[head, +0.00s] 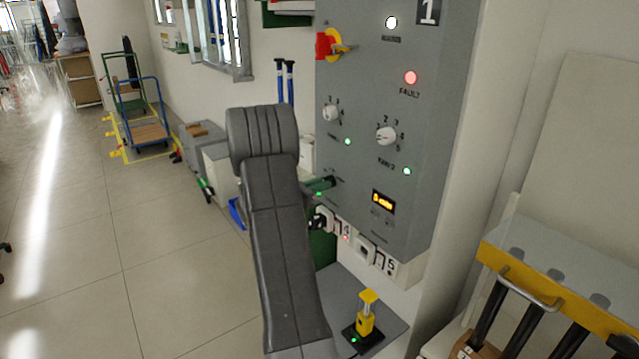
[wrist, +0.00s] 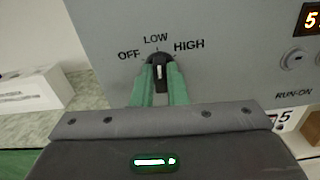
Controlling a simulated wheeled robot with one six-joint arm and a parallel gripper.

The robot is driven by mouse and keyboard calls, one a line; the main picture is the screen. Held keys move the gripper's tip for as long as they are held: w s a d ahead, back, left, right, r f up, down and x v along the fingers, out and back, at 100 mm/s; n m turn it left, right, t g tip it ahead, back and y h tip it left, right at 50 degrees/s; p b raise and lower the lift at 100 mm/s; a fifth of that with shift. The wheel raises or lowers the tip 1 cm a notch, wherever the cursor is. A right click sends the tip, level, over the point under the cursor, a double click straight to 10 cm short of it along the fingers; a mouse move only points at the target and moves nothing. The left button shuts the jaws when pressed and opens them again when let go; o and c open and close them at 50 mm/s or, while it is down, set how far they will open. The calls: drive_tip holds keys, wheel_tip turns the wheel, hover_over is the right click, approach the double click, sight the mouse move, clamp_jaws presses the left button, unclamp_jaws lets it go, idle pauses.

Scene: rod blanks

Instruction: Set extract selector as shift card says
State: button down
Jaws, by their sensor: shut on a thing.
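The extract selector (wrist: 158,72) is a small dark knob with a white mark, on a grey panel marked OFF, LOW and HIGH. Its white mark stands about upright, toward LOW. My gripper (wrist: 158,80) is shut on the selector, with one green finger on each side of it. In the head view my gripper (head: 322,184) is at the lower left of the grey control cabinet (head: 440,130), and my arm hides part of it. I cannot make out a readable shift card in either view.
The cabinet also carries a red and yellow switch (head: 330,44), two numbered dials (head: 387,135), a lit red FAULT lamp (head: 411,78) and an orange display (head: 383,202). A yellow-topped post (head: 366,312) stands below. A yellow-edged rack (head: 560,300) is at right. The floor at left is open.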

drive_tip(key=shift+n, duration=0.3)
idle(0.4)
drive_tip(key=c, duration=1.4)
unclamp_jaws()
drive_tip(key=shift+c, duration=0.2)
drive_tip(key=b+v, duration=0.2)
drive_tip(key=v, duration=1.2)
drive_tip(key=shift+w+d, duration=0.1)
drive_tip(key=shift+d, duration=0.05)
drive_tip(key=p+x, duration=0.2)
drive_tip(key=x, duration=1.1)
drive_tip(key=shift+w+d, duration=0.2)
drive_tip(key=shift+d, duration=0.05)
